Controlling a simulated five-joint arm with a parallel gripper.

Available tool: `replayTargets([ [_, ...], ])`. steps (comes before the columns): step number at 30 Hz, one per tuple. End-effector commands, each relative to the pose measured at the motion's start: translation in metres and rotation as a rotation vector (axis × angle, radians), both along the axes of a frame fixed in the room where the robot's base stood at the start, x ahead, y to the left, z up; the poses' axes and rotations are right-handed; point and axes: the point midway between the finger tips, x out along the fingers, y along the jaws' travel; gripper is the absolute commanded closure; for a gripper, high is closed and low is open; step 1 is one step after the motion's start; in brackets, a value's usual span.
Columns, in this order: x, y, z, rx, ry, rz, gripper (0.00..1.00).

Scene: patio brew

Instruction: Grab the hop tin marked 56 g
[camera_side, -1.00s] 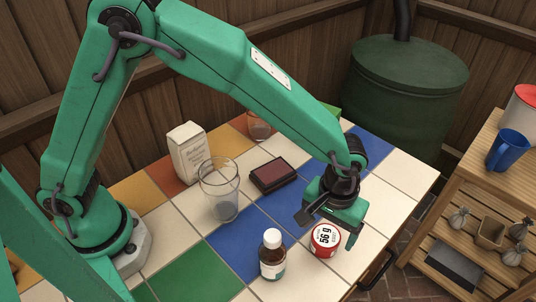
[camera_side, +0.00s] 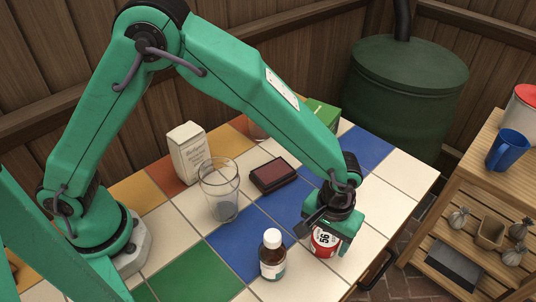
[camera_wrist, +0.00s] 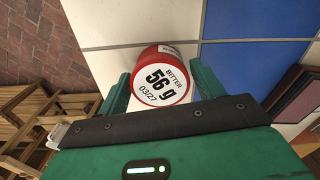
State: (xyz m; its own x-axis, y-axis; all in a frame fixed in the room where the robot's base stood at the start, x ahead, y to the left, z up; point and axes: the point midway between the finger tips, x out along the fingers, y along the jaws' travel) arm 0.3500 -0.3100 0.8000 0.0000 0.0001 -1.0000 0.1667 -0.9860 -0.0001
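The hop tin (camera_side: 323,246) is red with a white label reading "56 g". It stands on the pale tiles near the table's right front, partly covered by my gripper in the side view. In the wrist view its round lid face (camera_wrist: 160,85) reads "BITTER 56 g 03/27". My gripper (camera_side: 332,247) is low over the tin. In the wrist view its green fingers (camera_wrist: 160,88) are apart, one on each side of the tin, with a gap at the left finger. The right finger is very close to the tin; contact cannot be told.
A brown bottle with white cap (camera_side: 272,256) stands close left of the tin. A clear glass (camera_side: 219,188), a dark red pad (camera_side: 273,174), a pale carton (camera_side: 188,152) and a green box (camera_side: 323,116) stand farther back. The tiles right of the tin are clear.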

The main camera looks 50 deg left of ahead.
Motion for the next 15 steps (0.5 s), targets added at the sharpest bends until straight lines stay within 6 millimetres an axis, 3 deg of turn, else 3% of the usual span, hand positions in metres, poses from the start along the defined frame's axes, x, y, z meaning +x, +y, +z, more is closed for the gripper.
replayTargets([
  [1,0.0001,0.0,0.0002,0.0,0.0,0.0,0.43],
  [5,0.0001,-0.0001,0.0002,0.0,0.0,0.0,0.67],
  [15,0.0003,-0.0002,0.0029,-0.001,-0.001,0.0,0.67],
])
